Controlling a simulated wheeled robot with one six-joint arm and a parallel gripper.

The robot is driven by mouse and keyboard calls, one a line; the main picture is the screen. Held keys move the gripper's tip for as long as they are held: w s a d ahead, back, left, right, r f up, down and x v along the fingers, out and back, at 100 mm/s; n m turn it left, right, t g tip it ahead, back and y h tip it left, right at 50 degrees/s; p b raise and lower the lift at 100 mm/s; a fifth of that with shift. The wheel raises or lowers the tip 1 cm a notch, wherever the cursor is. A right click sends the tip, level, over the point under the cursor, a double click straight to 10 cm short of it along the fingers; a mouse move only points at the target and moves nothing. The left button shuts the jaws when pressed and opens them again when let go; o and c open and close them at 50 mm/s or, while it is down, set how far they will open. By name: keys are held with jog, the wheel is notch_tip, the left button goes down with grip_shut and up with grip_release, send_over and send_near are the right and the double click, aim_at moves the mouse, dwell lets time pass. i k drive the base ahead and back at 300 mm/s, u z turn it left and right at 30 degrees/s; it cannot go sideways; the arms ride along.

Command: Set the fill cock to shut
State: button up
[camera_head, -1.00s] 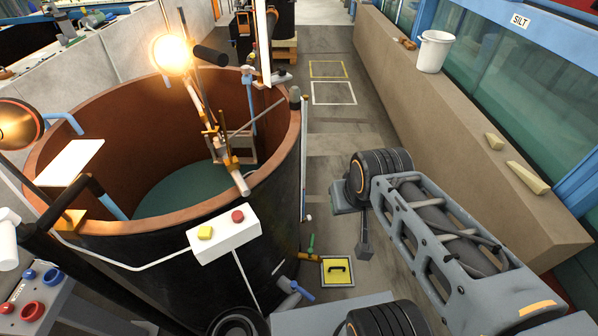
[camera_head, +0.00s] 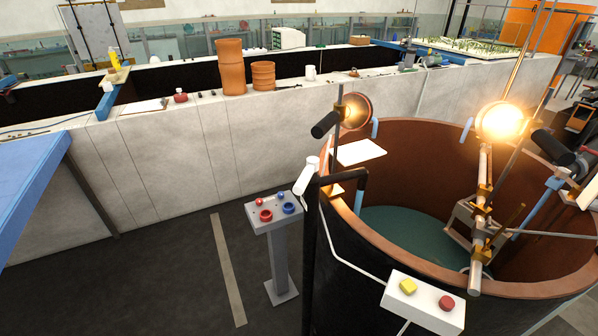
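I cannot make out a fill cock in this view. The large round tank (camera_head: 350,258), dark outside and reddish-brown inside, stands at the right with dark green water (camera_head: 405,225) in it. The tank's foot and lower right side are outside the picture. A blue pipe (camera_head: 360,194) with a black upper part hooks over the tank's left rim. Another short blue pipe (camera_head: 375,128) stands at the back rim. My gripper is not in view.
A white box (camera_head: 425,303) with yellow and red buttons is in front of the tank. A grey pedestal (camera_head: 279,258) with red and blue knobs stands left of it. Lit lamps (camera_head: 500,121) hang over the tank. A long pale wall (camera_head: 180,165) runs behind. Floor (camera_head: 150,290) at left is clear.

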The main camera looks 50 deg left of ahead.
aim_at(309, 173)
jog(key=u, duration=2.5)
jog(key=i, duration=0.1)
jog(key=z, duration=0.4)
jog(key=k, duration=0.35)
jog(key=u, duration=0.95)
jog(key=i, duration=0.35)
jog(key=u, duration=0.25)
